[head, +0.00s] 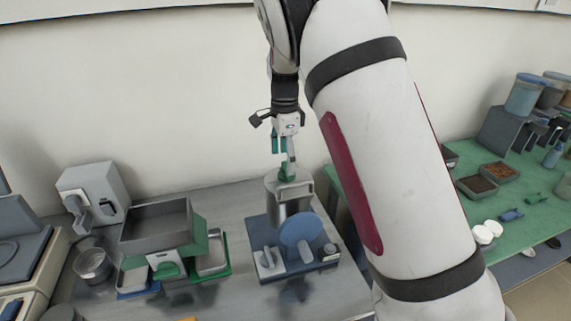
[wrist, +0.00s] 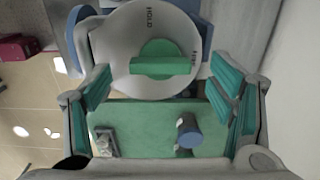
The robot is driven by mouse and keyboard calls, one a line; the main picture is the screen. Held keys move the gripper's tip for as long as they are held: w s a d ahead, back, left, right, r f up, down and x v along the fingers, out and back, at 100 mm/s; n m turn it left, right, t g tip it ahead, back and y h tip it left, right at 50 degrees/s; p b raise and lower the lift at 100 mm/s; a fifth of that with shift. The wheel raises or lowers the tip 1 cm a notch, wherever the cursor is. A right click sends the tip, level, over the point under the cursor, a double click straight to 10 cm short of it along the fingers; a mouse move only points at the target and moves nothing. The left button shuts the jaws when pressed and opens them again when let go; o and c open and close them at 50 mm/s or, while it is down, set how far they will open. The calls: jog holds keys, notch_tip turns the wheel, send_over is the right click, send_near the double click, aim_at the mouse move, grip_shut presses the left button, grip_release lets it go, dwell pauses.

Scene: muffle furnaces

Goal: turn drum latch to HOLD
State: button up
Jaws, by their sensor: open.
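The drum (head: 289,208) is a grey metal cylinder standing on a blue base. Its round pale top (wrist: 115,38) fills the upper middle of the wrist view. The drum latch (wrist: 160,66) is a green bar on a green disc there. The bar lies crosswise, its right end beside a small label too blurred to read. The word HOLD (wrist: 149,17) is printed near the top of the drum face. My gripper (head: 284,163) is above the drum. Its open green-padded fingers (wrist: 160,80) are left and right of the latch, with gaps visible on both sides.
A blue disc (head: 300,229) stands at the drum's front. Left are a grey bin (head: 157,229) and green-edged trays (head: 213,254). A grey machine (head: 92,190) stands further left. A green table (head: 460,212) with trays and jars is at right. The wall is behind.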

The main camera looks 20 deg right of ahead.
jog(key=shift+f, duration=1.35)
jog(key=shift+c, duration=0.3)
jog(key=c, duration=1.1)
